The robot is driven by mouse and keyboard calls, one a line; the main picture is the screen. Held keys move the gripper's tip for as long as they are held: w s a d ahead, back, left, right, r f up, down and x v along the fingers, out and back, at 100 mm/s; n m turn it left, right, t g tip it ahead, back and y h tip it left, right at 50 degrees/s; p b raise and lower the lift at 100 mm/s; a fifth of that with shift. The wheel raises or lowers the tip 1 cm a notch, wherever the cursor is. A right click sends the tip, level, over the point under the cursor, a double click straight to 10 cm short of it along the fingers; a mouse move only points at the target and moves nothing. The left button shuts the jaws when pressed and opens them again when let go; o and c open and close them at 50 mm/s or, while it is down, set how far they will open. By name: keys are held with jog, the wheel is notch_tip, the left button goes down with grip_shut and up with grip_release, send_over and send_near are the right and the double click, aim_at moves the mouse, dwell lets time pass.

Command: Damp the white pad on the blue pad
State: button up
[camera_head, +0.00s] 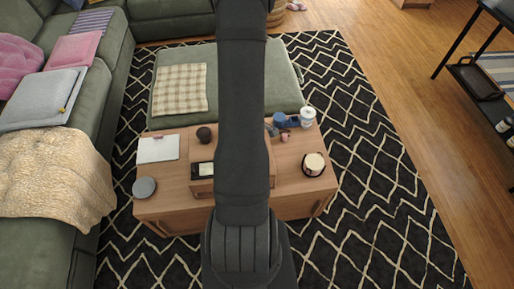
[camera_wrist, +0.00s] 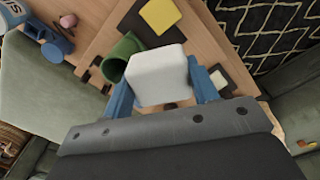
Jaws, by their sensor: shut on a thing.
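The white pad (camera_wrist: 160,75) is a rounded white block in the wrist view. My gripper (camera_wrist: 158,84) is shut on it, with a blue finger on each side, and holds it over the wooden table. A yellow pad (camera_wrist: 158,14) lies on another dark square. In the head view my arm hides my gripper and the white pad.
A green cup-like thing (camera_wrist: 121,58) is close left of the held pad. A blue mug (camera_head: 280,119), a white lidded cup (camera_head: 307,117), a small pink thing (camera_head: 284,137) and a round cream-topped thing (camera_head: 314,163) stand on the table's right. White paper (camera_head: 158,148) and a grey disc (camera_head: 144,187) lie left.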

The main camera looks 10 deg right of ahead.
jog(key=w+a+r+m, duration=0.45)
jog(key=w+m, duration=0.25)
jog(key=m, duration=0.2)
jog(key=w+f+n, duration=0.2)
jog(key=w+n, duration=0.1)
jog(key=n, duration=0.2)
jog(key=w+a+f+n, duration=0.1)
jog(key=w+f+n, duration=0.2)
jog(key=n, duration=0.2)
jog(key=w+a+f+n, duration=0.1)
jog(key=w+f+n, duration=0.2)
jog(key=n, duration=0.2)
jog(key=shift+a+f, duration=0.2)
jog(key=shift+f, duration=2.7)
jog(key=shift+f, duration=0.6)
jog(key=shift+r, duration=0.1)
notch_tip(320, 180, up, 7)
dwell(0.7)
